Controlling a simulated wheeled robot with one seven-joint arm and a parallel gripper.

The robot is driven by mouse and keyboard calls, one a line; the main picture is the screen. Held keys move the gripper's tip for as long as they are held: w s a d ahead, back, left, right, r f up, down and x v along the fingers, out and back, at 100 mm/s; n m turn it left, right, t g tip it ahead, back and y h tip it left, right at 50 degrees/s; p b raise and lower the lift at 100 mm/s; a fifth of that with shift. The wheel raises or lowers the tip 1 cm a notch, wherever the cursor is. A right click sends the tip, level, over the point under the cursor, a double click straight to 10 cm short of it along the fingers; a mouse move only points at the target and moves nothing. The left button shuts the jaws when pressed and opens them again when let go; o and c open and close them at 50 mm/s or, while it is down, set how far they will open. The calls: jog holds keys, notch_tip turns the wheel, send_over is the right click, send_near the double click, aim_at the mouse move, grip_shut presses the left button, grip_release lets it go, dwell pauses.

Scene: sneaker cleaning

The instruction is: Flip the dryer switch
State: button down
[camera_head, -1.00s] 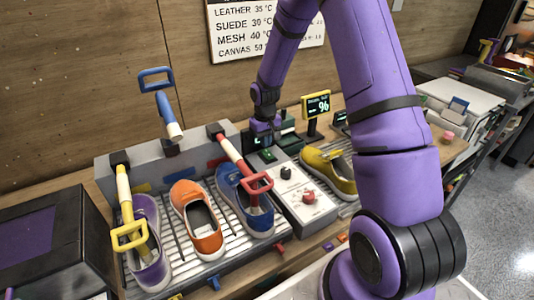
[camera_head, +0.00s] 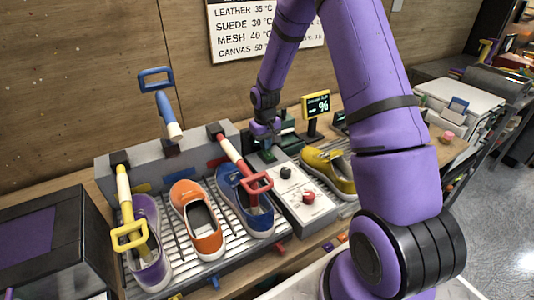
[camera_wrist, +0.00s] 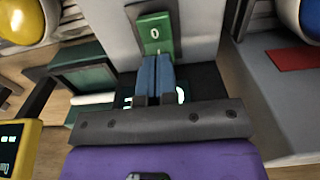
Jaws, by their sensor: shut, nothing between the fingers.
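The dryer switch is a green rocker marked "0" (camera_wrist: 154,30) on a pale grey panel at the top middle of the wrist view. In the head view its green part (camera_head: 267,156) shows just below my gripper (camera_head: 263,137), on the control box beside the blue shoe. My gripper (camera_wrist: 155,60) is shut and empty, its two blue fingers together. Their tips are at the lower edge of the green switch in the wrist view. I cannot tell whether they touch it.
A control box with a black knob and a red knob (camera_head: 308,196) stands right of the rack. Orange (camera_head: 192,226), blue (camera_head: 240,208) and purple shoes sit on the rack, with a yellow shoe (camera_head: 325,172) at right. A yellow-framed display (camera_head: 316,104) stands behind.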

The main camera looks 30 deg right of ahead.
jog(key=shift+r, duration=0.1)
jog(key=shift+r, duration=3.35)
jog(key=s+a+r+t, duration=0.1)
jog(key=s+a+r, duration=0.2)
jog(key=s+r, duration=0.55)
jog(key=s+a+r+t, duration=0.15)
jog(key=s+r, duration=0.25)
jog(key=r, duration=0.9)
jog(key=s+a+r+t, duration=0.1)
jog(key=s+a+r, duration=0.1)
jog(key=s, duration=0.8)
jog(key=s+a+r+t, duration=0.1)
jog(key=s+r, duration=0.3)
jog(key=s, duration=0.7)
jog(key=shift+a+r+t, duration=0.35)
jog(key=shift+a+r, duration=0.05)
jog(key=shift+a, duration=0.15)
